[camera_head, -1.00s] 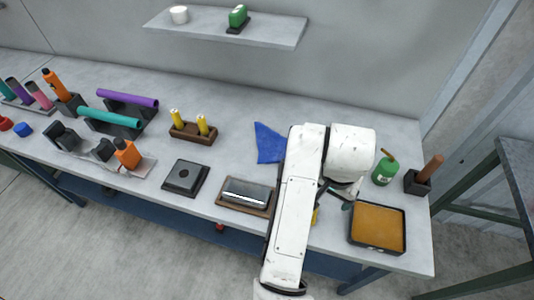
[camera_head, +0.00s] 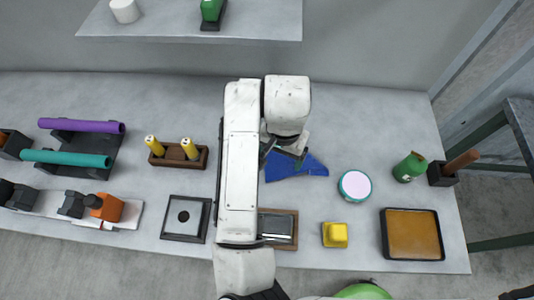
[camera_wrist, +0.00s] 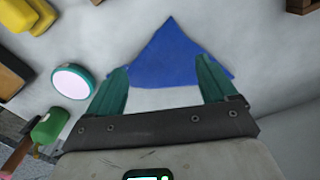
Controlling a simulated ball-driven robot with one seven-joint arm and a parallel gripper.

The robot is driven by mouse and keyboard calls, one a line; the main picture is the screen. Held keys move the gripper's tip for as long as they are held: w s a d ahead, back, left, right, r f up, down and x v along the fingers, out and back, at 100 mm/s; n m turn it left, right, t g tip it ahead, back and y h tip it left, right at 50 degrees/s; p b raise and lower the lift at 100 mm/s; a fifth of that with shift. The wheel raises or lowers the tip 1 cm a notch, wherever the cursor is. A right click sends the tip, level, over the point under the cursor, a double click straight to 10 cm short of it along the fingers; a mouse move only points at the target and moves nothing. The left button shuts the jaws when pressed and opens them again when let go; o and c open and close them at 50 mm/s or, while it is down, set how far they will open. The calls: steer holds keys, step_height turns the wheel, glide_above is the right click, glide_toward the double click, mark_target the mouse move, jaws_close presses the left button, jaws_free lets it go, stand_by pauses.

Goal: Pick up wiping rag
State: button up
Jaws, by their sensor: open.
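The blue wiping rag (camera_head: 296,166) lies flat on the grey bench, partly covered by my arm in the head view. In the wrist view the rag (camera_wrist: 166,56) is a blue triangle with its wide edge between and just past my fingertips. My gripper (camera_wrist: 163,78) is open, with its two green fingers apart and nothing held between them. In the head view my gripper (camera_head: 284,152) is over the rag's left part. I cannot tell whether the fingers touch the rag.
A round teal-rimmed tin (camera_head: 355,186), a yellow block (camera_head: 335,235), a green canister (camera_head: 410,167) and an orange-filled tray (camera_head: 384,236) stand right of the rag. A wooden holder (camera_head: 204,162) with yellow-topped items is at left. A shelf (camera_head: 260,20) hangs behind.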

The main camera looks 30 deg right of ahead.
steer(key=f+b, duration=0.2)
steer(key=f, duration=0.1)
steer(key=f+b, duration=0.6)
steer(key=f, duration=0.1)
steer(key=shift+w, duration=0.25)
steer(key=shift+f, duration=0.1)
steer(key=c, duration=1.4)
stand_by(0.4)
jaws_close()
step_height(320, 180, up, 12)
steer(key=p, duration=0.9)
step_height(320, 180, up, 9)
glide_above(278, 175)
